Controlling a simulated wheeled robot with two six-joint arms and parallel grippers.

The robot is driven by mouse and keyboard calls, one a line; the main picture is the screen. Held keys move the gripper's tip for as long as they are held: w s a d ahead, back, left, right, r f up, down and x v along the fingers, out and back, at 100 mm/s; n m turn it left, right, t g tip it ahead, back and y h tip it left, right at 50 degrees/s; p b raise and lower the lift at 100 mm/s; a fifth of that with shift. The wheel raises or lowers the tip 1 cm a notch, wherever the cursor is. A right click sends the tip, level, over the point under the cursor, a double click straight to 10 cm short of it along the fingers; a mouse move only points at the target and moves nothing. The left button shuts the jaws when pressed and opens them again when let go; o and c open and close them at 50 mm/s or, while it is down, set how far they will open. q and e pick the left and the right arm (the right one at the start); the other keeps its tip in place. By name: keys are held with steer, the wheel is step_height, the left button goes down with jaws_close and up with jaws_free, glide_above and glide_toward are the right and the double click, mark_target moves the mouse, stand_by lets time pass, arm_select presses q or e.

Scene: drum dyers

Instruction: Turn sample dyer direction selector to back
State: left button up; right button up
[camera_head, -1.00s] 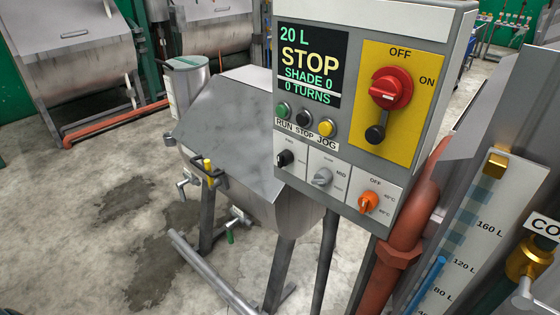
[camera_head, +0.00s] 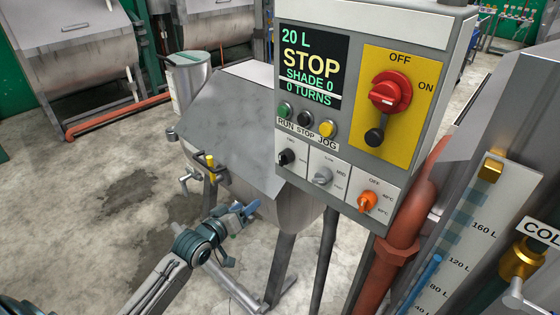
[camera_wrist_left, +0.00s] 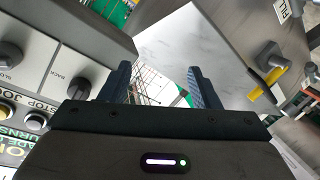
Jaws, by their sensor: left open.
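The dyer's control panel (camera_head: 352,100) stands upright at centre right in the head view. Its direction selector (camera_head: 286,157) is the small black knob at the lower left, below the push buttons; which label it points to is too small to tell. In the left wrist view the selector (camera_wrist_left: 80,86) shows beside the word BACK, left of my fingers. My left gripper (camera_head: 250,210) is open and empty, below and left of the panel, in front of the drum and apart from the knob. My right gripper is not in view.
A grey speed knob (camera_head: 322,177) and an orange temperature knob (camera_head: 367,202) sit right of the selector. The red main switch (camera_head: 390,91) is above them. The metal drum housing (camera_head: 240,125) stands behind and left of the panel. A red pipe (camera_head: 400,240) runs below the panel.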

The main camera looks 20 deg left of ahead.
mark_target(280, 162)
arm_select(q)
steer(key=s+d+r+t+h, duration=0.1)
steer(key=d+r, duration=0.1)
steer(key=r, duration=0.5)
steer(key=s+d+r+t+h, duration=0.1)
steer(key=s+d+r+h, duration=0.15)
steer(key=r, duration=0.35)
steer(key=shift+m+y, duration=0.3)
steer(key=shift+y, duration=0.05)
steer(key=p+x, duration=0.2)
steer(key=x, duration=0.9)
steer(key=shift+w+f, duration=0.2)
steer(key=shift+w, duration=0.2)
steer(key=c, duration=1)
